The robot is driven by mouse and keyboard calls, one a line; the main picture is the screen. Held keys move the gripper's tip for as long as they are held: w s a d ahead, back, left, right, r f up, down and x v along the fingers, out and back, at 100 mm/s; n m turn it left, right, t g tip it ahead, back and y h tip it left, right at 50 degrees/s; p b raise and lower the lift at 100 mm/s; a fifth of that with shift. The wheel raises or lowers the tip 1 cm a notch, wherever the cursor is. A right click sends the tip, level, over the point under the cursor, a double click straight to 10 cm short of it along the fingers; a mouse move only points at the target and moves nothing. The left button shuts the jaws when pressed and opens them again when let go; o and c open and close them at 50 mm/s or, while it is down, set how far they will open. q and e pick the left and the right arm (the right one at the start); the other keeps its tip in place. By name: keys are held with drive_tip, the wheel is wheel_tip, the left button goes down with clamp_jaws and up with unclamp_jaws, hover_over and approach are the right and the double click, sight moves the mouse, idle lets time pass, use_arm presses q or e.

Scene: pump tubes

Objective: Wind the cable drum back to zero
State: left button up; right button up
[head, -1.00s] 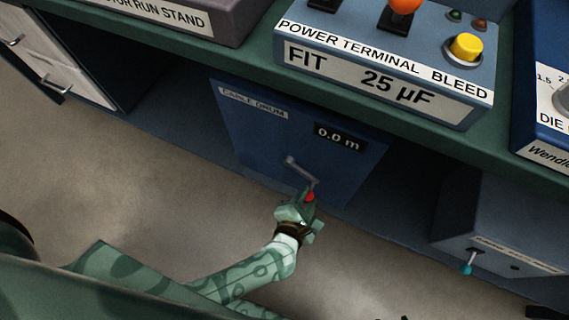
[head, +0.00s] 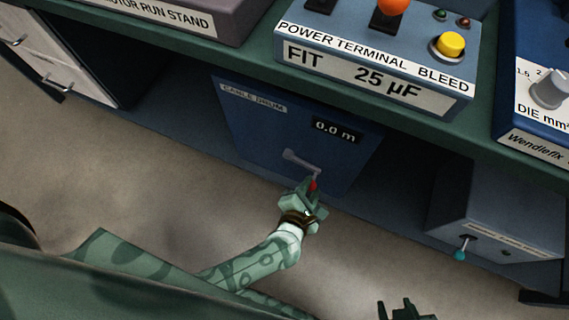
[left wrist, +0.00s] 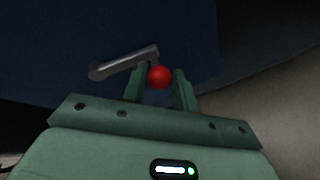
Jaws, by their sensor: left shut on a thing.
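The cable drum (head: 260,135) is a blue box under the bench, and its black readout (head: 336,131) shows 0.0 m. Its grey crank (head: 300,161) points to the lower right in the head view and has a red knob at its end. My left gripper (head: 311,187) is shut on the red knob. In the left wrist view the knob (left wrist: 159,77) sits between the two fingers, with the crank arm (left wrist: 124,63) running off to the left. My right gripper (head: 406,310) shows only partly at the bottom edge, away from the drum; its opening is unclear.
A green bench edge (head: 250,50) overhangs the drum. On it stand a terminal box (head: 375,68) reading 25 µF and a blue die box (head: 530,100). A grey box (head: 500,215) with a teal-tipped lever is at the right below. Open floor lies in front.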

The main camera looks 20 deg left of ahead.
use_arm(q)
drive_tip(key=shift+w+a, duration=0.2)
drive_tip(key=shift+a, duration=0.15)
drive_tip(key=shift+o, duration=1.4)
drive_tip(key=shift+w+a+r+p, duration=0.15)
drive_tip(key=shift+r+p, duration=0.65)
drive_tip(key=shift+r, duration=0.15)
drive_tip(key=shift+o, duration=0.2)
drive_tip(key=shift+f, duration=0.1)
drive_tip(key=shift+c, duration=0.2)
drive_tip(key=shift+o, duration=0.3)
drive_tip(key=shift+r+p, duration=0.35)
drive_tip(key=shift+r, duration=0.05)
drive_tip(key=o, duration=0.7)
drive_tip(key=shift+c, duration=0.2)
drive_tip(key=shift+f, duration=0.15)
